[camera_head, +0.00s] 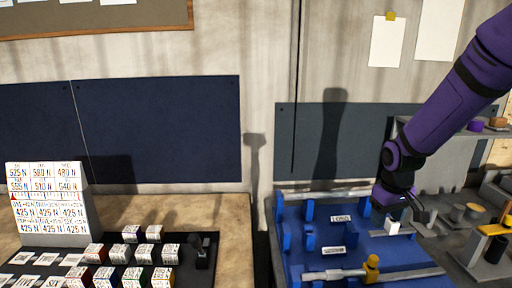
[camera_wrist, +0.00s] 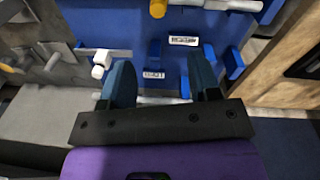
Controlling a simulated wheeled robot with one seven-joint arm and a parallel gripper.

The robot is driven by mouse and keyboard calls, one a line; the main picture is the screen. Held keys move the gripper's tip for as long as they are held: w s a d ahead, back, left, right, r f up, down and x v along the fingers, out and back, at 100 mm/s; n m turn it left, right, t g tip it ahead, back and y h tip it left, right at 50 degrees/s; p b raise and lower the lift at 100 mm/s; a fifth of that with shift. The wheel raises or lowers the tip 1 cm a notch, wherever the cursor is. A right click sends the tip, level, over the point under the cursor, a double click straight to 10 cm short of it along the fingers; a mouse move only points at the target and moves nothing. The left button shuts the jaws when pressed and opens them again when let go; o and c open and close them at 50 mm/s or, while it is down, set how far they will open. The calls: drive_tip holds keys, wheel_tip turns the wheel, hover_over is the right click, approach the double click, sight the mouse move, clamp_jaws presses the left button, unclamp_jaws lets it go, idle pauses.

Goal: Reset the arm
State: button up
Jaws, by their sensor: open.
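My arm is purple and reaches in from the right in the head view, bent down at the wrist. My gripper (camera_head: 412,208) hangs over the right side of the blue fixture tray (camera_head: 300,262). In the wrist view my gripper (camera_wrist: 163,80) shows two dark teal fingers set apart, with nothing between them. A white block (camera_head: 391,226) is close below the gripper; in the wrist view a white part (camera_wrist: 100,66) lies left of the fingers. Labelled blue holders stand on the tray.
A silver shaft with a yellow end (camera_head: 371,268) lies at the tray's front. Another rod (camera_head: 330,194) lies along its back. Grey machine parts (camera_head: 455,215) stand to the right. A wooden table (camera_head: 190,210) at left holds printed cubes and a label stand (camera_head: 48,203).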

drive_tip(key=s+a+r+m+t, duration=0.1)
drive_tip(key=s+a+r+t, duration=0.15)
drive_tip(key=s+r, duration=0.85)
drive_tip(key=s+a+r+m+t, duration=0.1)
drive_tip(key=s+a+r+t, duration=0.1)
drive_tip(key=s+r, duration=0.7)
drive_tip(key=s, duration=0.3)
drive_tip(key=shift+s+a+m+y, duration=0.15)
drive_tip(key=shift+s+m+y, duration=0.15)
drive_tip(key=shift+s+m, duration=0.1)
drive_tip(key=shift+w+r, duration=0.1)
